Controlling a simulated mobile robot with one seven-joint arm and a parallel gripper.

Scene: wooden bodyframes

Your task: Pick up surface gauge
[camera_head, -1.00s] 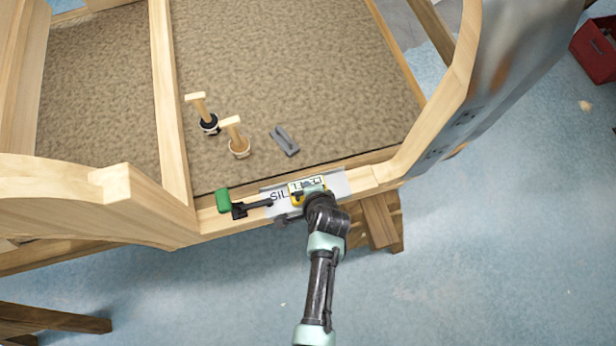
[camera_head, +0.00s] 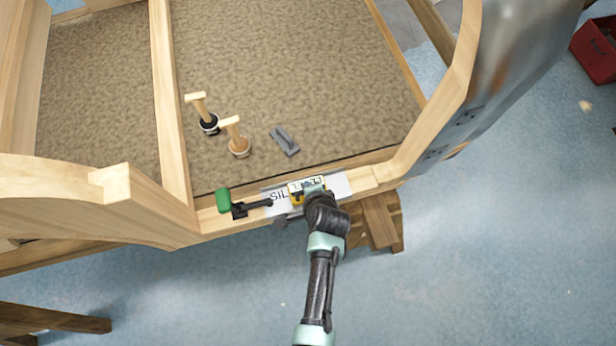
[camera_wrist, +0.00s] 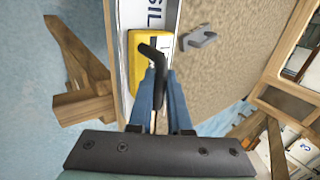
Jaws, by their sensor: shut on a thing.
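The surface gauge appears to be the yellow piece (camera_wrist: 137,60) with a black bent part (camera_wrist: 153,55) in the wrist view. In the head view its yellow edge (camera_head: 295,198) shows on the frame's front rail, beside a white label. My gripper (camera_wrist: 158,80) has its two blue fingers close together at the black bent part, shut on the gauge. In the head view my gripper (camera_head: 314,190) is above the rail and hides part of the gauge. I cannot tell whether the gauge is clear of the rail.
A green-headed black tool (camera_head: 223,200) lies on the rail just left of my gripper. A grey tool (camera_head: 285,141) and two wooden-handled tools (camera_head: 208,123) (camera_head: 238,146) rest on the brown panel (camera_head: 330,80). A curved wooden frame (camera_head: 455,95) rises at the right.

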